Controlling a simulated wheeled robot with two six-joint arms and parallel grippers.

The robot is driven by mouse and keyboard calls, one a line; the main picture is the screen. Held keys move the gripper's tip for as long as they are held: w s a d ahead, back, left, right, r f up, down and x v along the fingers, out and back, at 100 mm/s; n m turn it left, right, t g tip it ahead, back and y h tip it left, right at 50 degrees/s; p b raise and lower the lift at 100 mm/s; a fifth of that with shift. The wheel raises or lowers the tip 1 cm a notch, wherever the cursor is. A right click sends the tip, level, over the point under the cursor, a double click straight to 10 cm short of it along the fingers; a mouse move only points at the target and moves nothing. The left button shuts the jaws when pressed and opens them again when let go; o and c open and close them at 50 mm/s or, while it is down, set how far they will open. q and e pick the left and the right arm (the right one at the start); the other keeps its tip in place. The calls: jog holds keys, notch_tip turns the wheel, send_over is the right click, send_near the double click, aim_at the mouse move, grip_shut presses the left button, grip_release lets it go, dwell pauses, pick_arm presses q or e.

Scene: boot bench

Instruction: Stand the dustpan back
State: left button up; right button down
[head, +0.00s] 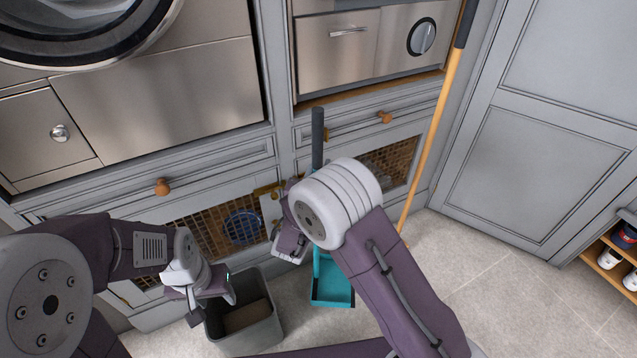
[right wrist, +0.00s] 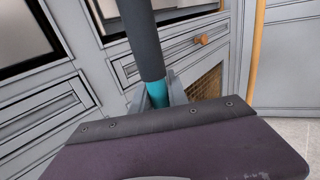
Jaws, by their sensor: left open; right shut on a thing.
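The dustpan stands upright in the head view, with a dark grey grip (head: 318,135) at the top and a teal pan (head: 333,292) low near the floor. Its middle is hidden behind my right wrist. In the right wrist view, my right gripper (right wrist: 160,97) is shut on the teal shaft just below the dark grip (right wrist: 141,40). I cannot tell whether the pan touches the floor. My left gripper (head: 212,298) is open and empty, above the grey bin.
The grey bin (head: 262,334) holds something brown. A wooden pole (head: 432,135) leans at the right of the cabinets. Mesh-fronted cabinet doors (head: 203,226) are behind the arms. A shoe rack (head: 598,250) stands far right. The tiled floor (head: 490,275) at right is clear.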

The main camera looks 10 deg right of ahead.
pick_arm(q)
notch_tip(320, 180, down, 8)
jog(key=b, duration=0.4)
jog(key=shift+w+d+r+b, duration=0.2)
jog(key=shift+d+r+b, duration=0.05)
jog(key=shift+d+b, duration=0.1)
pick_arm(e)
jog(key=f, duration=0.1)
jog(key=d+f, duration=0.1)
jog(key=w+f, duration=0.1)
jog(key=shift+w+d+f, duration=0.1)
jog(key=shift+d+f, duration=0.2)
jog(key=shift+f, duration=0.1)
pick_arm(q)
jog(key=shift+f, duration=0.1)
pick_arm(e)
jog(key=shift+f, duration=0.15)
pick_arm(q)
jog(key=shift+f+b, duration=2.1)
jog(key=shift+b, duration=0.1)
pick_arm(e)
jog(key=shift+f, duration=2.7)
pick_arm(q)
jog(key=shift+f+b, duration=0.75)
pick_arm(e)
jog(key=shift+f, duration=0.85)
jog(key=c, duration=1.2)
grip_release()
